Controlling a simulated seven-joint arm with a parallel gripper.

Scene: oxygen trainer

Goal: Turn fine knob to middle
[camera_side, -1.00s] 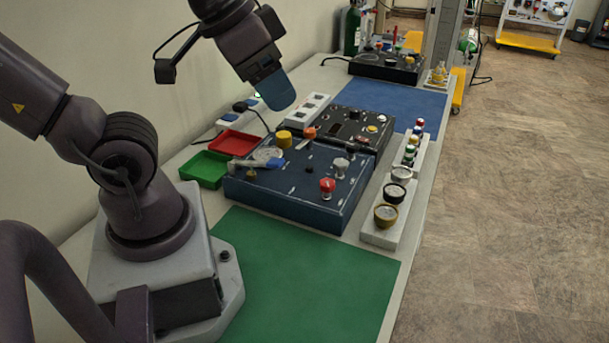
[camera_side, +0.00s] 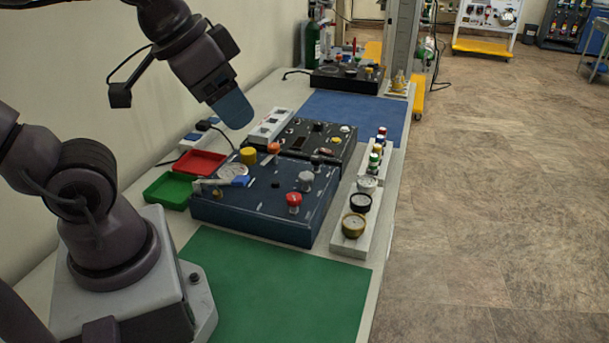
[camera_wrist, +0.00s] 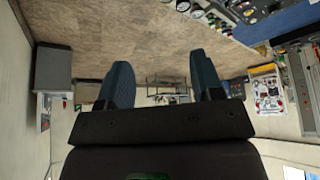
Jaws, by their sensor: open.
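The near dark blue control panel (camera_side: 245,212) sits on the bench. It carries a red knob (camera_side: 293,201), a grey knob (camera_side: 306,180), a yellow knob (camera_side: 248,156), an orange knob (camera_side: 274,148) and a round gauge (camera_side: 233,170). A black panel (camera_side: 331,149) with small knobs sits just behind it. I cannot read any label, so I cannot tell which knob is the fine one. My gripper (camera_side: 237,112) is raised above the panels, apart from them. In the wrist view its two blue fingers (camera_wrist: 165,82) are spread with nothing between them.
Red (camera_side: 200,162) and green (camera_side: 168,191) trays stand left of the panel. A white rack (camera_side: 349,236) with gauges and several small parts stands on its right. A further device (camera_side: 346,79) stands at the back.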

